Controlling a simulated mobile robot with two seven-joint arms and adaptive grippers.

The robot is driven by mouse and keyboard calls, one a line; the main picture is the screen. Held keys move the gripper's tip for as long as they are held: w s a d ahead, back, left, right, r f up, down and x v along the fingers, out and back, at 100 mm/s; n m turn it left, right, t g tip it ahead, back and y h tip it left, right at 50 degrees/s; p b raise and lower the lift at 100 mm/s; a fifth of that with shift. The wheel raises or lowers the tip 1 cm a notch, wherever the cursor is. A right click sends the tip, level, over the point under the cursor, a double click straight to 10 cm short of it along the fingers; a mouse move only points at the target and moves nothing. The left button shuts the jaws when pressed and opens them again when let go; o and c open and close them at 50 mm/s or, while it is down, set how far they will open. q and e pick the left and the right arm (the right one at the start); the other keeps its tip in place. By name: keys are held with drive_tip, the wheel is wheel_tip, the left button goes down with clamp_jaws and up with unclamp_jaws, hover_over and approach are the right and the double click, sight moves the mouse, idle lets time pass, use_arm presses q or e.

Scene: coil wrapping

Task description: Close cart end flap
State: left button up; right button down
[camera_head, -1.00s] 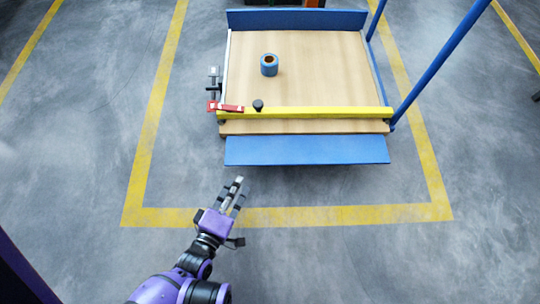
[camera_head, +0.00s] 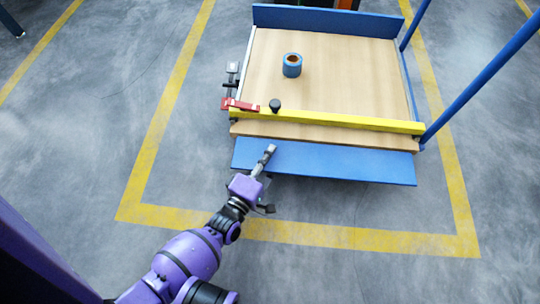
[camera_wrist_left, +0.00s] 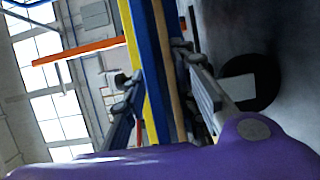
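The blue end flap (camera_head: 345,165) is folded down along the near end of the cart (camera_head: 345,80), below the edge of its wooden deck. My left gripper (camera_head: 267,155) is at the flap's left part, its fingers overlapping the flap in the head view. In the left wrist view, the fingers (camera_wrist_left: 160,72) are apart, with blue and wooden strips of the cart showing between them. I cannot tell whether a finger touches the flap. The right gripper is in no view.
A yellow bar (camera_head: 340,121) crosses the deck's near end, with a red clamp (camera_head: 240,104) at its left and a black knob (camera_head: 275,105). A blue roll (camera_head: 292,66) stands on the deck. Blue posts (camera_head: 484,82) rise at the right. The floor left of the cart is clear.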

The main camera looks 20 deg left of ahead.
use_arm(q)
drive_tip(key=shift+w, duration=0.2)
drive_tip(key=shift+c, duration=0.3)
clamp_jaws()
